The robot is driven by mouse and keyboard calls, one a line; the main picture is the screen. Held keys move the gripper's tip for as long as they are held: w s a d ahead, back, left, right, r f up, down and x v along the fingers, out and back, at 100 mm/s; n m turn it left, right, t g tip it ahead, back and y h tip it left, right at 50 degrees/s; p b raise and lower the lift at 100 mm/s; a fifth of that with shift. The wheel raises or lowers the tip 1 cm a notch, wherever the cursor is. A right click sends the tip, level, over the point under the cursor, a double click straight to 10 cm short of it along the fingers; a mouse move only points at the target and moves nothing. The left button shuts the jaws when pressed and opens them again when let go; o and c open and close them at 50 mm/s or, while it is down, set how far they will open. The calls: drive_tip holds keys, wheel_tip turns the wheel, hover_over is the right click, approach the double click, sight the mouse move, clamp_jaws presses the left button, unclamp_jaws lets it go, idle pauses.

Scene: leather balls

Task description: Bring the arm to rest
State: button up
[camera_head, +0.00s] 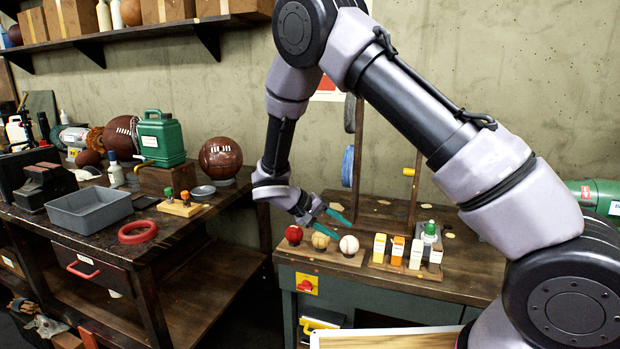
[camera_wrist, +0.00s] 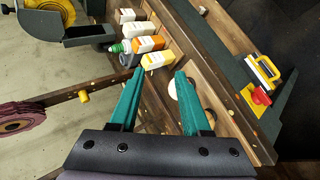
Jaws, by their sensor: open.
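My arm reaches across the head view from the right, with an elbow at the top and the forearm hanging down. My gripper (camera_head: 342,215) is above the green-sided bench, just over a row of three balls on a wooden holder. Its teal fingers are apart and nothing shows between them; they also show in the wrist view (camera_wrist: 158,73). The balls are a red one (camera_head: 293,235), a tan one (camera_head: 320,240) and a white one (camera_head: 349,245). In the wrist view the balls are mostly hidden by the fingers.
Small bottles and boxes (camera_head: 397,250) stand on a board right of the balls. A wooden post frame (camera_head: 413,190) rises behind the gripper. The left table carries a grey tray (camera_head: 90,210), a red ring (camera_head: 137,232), a brown ball (camera_head: 220,158) and a green canister (camera_head: 162,138).

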drive_tip(key=s+d+r+m+g+y, duration=0.1)
drive_tip(key=s+d+r+y, duration=0.1)
drive_tip(key=d+r, duration=0.35)
drive_tip(key=s+d+r+m+y, duration=0.2)
drive_tip(key=r+y, duration=0.1)
drive_tip(key=r, duration=0.5)
drive_tip(key=s+d+r+m+g+y, duration=0.1)
drive_tip(key=s+d+r+y, duration=0.2)
drive_tip(key=r, duration=0.4)
drive_tip(key=s+d+r+m+t+y, duration=0.1)
drive_tip(key=s+d+r+t+y, duration=0.1)
drive_tip(key=s+r, duration=0.4)
drive_tip(key=s+d+r+m+t+y, duration=0.1)
drive_tip(key=s+d+r+t, duration=0.3)
drive_tip(key=s+r, duration=0.3)
drive_tip(key=shift+s+d+m+y, duration=0.15)
drive_tip(key=shift+d+m+y, duration=0.15)
drive_tip(key=shift+d+y, duration=0.15)
